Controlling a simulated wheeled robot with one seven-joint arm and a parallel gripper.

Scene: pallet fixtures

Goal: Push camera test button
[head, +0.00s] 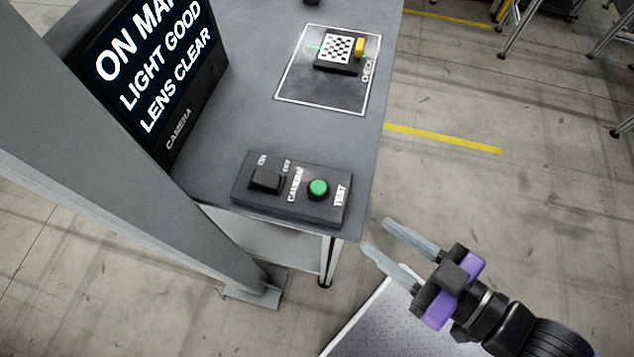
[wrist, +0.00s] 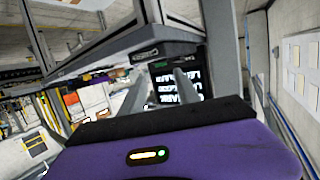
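The green test button (head: 318,188) is a round cap on the right half of a black control box (head: 246,199), beside the word TEST. The box lies at the near end of a grey table (head: 215,130). A black switch (head: 266,179) with ON and OFF labels sits on its left half. My gripper (head: 377,235) is open and empty, to the right of and below the box, past the table edge and apart from the button. Its two grey fingers point toward the table. In the wrist view the fingers (wrist: 164,76) show with a gap between them; I cannot make out the button there.
A monitor (head: 152,70) at the left reads LIGHT GOOD and LENS CLEAR. A checkered block with a yellow part (head: 340,48) sits in a marked square farther back. A grey post (head: 120,170) stands at the left. The floor right of the table is open.

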